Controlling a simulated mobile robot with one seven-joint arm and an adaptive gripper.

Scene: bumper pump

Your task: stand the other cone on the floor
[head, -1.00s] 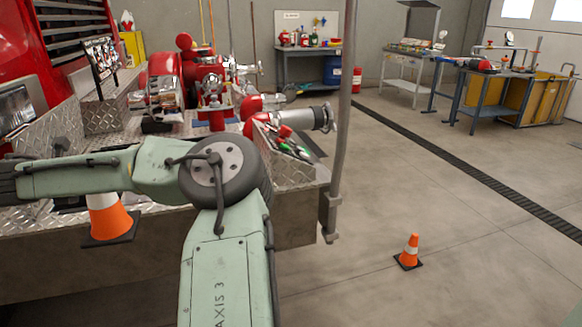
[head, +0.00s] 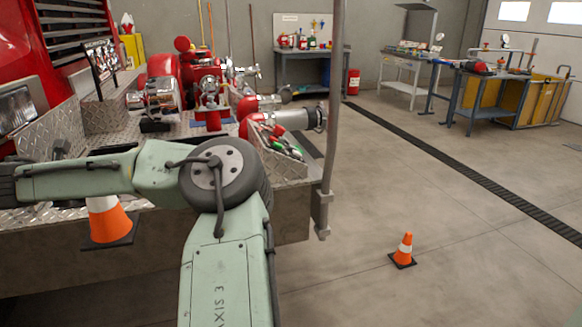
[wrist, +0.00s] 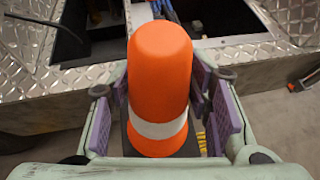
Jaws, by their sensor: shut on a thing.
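An orange cone with a white band (wrist: 160,75) is clamped between the purple pads of my gripper (wrist: 162,103) in the wrist view. The same cone shows in the head view (head: 110,222), hanging upright below my arm with its black base in front of the truck's bumper; its top is hidden by the arm. My gripper itself is hidden in the head view. A second orange cone (head: 405,247) stands upright on the floor to the right, on its black base.
The diamond-plate bumper (head: 290,170) with a red pump (head: 207,85) and hose fittings lies behind my arm. A grey vertical pole (head: 330,120) stands at its right end. Open concrete floor (head: 480,260) lies to the right, with workbenches (head: 495,85) farther back.

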